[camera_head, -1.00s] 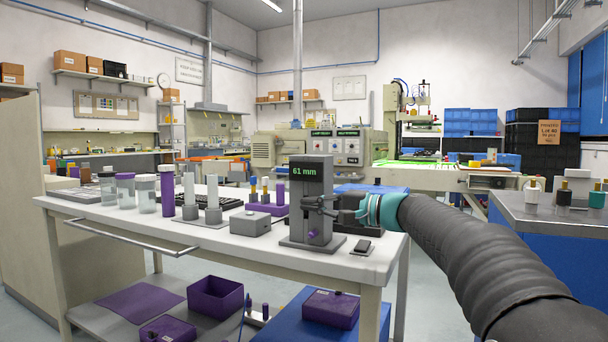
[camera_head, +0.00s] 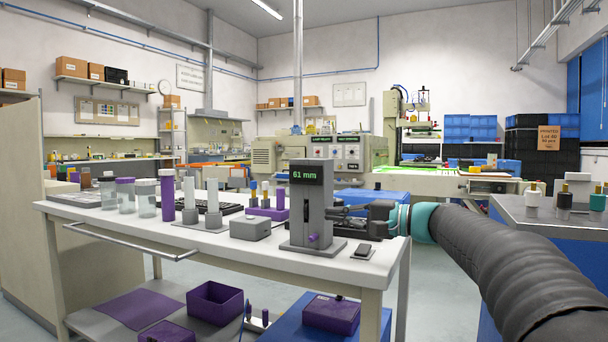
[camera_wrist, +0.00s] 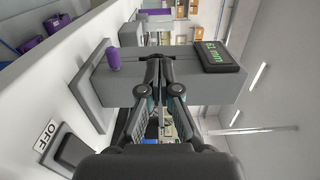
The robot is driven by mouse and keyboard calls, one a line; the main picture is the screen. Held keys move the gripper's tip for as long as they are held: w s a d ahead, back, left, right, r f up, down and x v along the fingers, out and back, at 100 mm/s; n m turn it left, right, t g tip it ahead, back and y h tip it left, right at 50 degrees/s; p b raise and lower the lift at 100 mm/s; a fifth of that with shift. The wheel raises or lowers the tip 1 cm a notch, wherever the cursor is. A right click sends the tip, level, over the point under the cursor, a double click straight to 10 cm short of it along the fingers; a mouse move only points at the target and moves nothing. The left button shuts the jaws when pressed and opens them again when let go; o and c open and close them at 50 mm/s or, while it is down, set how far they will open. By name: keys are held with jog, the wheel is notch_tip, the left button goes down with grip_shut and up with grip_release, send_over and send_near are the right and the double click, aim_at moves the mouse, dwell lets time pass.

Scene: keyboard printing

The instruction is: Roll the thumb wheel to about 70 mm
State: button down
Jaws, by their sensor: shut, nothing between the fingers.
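The grey gauge (camera_head: 311,205) stands upright on the white table, and its display (camera_head: 307,174) reads 61 mm in green. The display also shows in the wrist view (camera_wrist: 215,54), turned sideways. The purple thumb wheel (camera_head: 313,238) sits low on the gauge's front; in the wrist view it (camera_wrist: 113,58) is left of my fingertips. My gripper (camera_head: 338,212) is at the right side of the gauge, above the wheel's height. In the wrist view my gripper (camera_wrist: 158,62) has its fingertips together and empty, in front of the gauge column, apart from the wheel. Whether the fingers touch the column is unclear.
A small black switch (camera_head: 362,250) lies right of the gauge, with an OFF label in the wrist view (camera_wrist: 47,137). A grey box (camera_head: 250,227) and several cylinders stand left of the gauge. The table's front edge (camera_head: 290,262) is close.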

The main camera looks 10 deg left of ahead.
aim_at(310, 221)
jog(key=shift+w+d+f+p, duration=0.1)
jog(key=shift+d+f+p, duration=0.15)
jog(key=shift+f, duration=0.2)
jog(key=shift+w+d+f+p, duration=0.1)
jog(key=shift+d+f+p, duration=0.1)
jog(key=shift+f, duration=0.2)
jog(key=shift+a+f, duration=0.15)
jog(key=shift+f, duration=0.05)
jog(key=p+x, duration=0.1)
jog(key=x, duration=0.5)
jog(key=shift+a, duration=0.2)
jog(key=shift+a+f, duration=0.1)
jog(key=shift+a, duration=0.4)
jog(key=shift+d, duration=0.3)
